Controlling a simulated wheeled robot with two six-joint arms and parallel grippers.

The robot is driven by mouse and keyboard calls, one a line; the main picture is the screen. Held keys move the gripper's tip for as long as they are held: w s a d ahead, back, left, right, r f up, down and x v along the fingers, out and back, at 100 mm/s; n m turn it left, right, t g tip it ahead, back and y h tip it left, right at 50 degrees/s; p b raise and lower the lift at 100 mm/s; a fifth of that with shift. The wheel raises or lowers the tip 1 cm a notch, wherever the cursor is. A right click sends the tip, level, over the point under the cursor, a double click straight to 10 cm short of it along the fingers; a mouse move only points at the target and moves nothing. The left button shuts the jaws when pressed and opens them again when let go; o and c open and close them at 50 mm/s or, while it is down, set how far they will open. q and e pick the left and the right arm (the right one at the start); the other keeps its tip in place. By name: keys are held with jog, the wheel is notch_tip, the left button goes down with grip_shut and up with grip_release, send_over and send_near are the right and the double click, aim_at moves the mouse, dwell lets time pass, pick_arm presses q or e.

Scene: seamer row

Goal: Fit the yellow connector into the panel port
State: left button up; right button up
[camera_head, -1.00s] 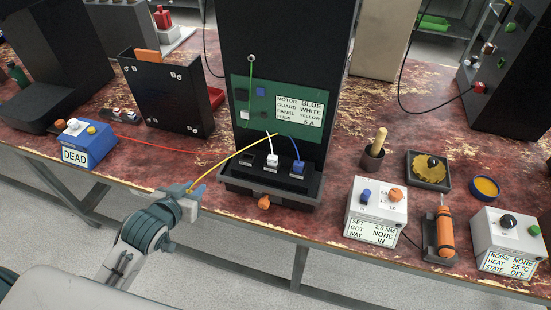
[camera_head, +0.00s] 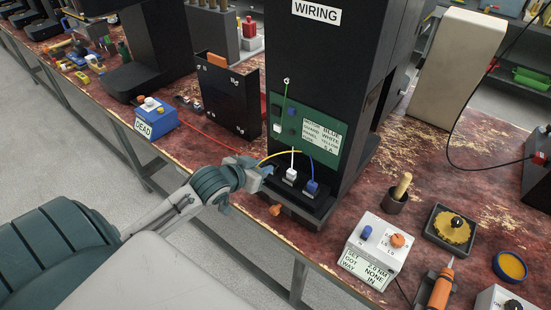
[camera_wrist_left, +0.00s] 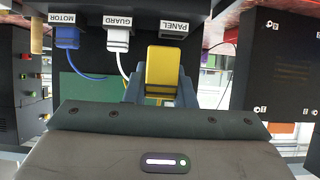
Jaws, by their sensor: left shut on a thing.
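My left gripper (camera_head: 262,172) is shut on the yellow connector (camera_wrist_left: 162,70), which shows between its fingers in the left wrist view. The connector points at the black wiring unit, just below the PANEL label (camera_wrist_left: 175,28). The yellow cable (camera_head: 281,155) arches from the gripper to the unit. In the head view, the white connector (camera_head: 291,174) and blue connector (camera_head: 312,187) sit in the row to the right of the gripper. My right gripper is not in view.
The tall black wiring unit (camera_head: 310,60) carries a green board (camera_head: 296,122) above the connectors. An orange knob (camera_head: 276,210) sticks out at its front. A blue DEAD box (camera_head: 150,122) and a black panel (camera_head: 222,92) stand left; a white meter box (camera_head: 375,248) stands right.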

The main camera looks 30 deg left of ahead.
pick_arm(q)
jog(key=w, duration=0.2)
jog(key=w+p, duration=0.1)
jog(key=w, duration=0.2)
jog(key=w+a, duration=0.1)
jog(key=w, duration=0.2)
jog(key=shift+w+f, duration=0.1)
jog(key=shift+f, duration=0.2)
jog(key=shift+w+f, duration=0.1)
jog(key=shift+f, duration=0.15)
notch_tip(320, 180, down, 2)
jog(key=shift+f+p, duration=0.1)
jog(key=shift+p, duration=0.55)
jog(key=shift+f, duration=0.45)
jog(key=shift+f, duration=0.1)
jog(key=o, duration=1)
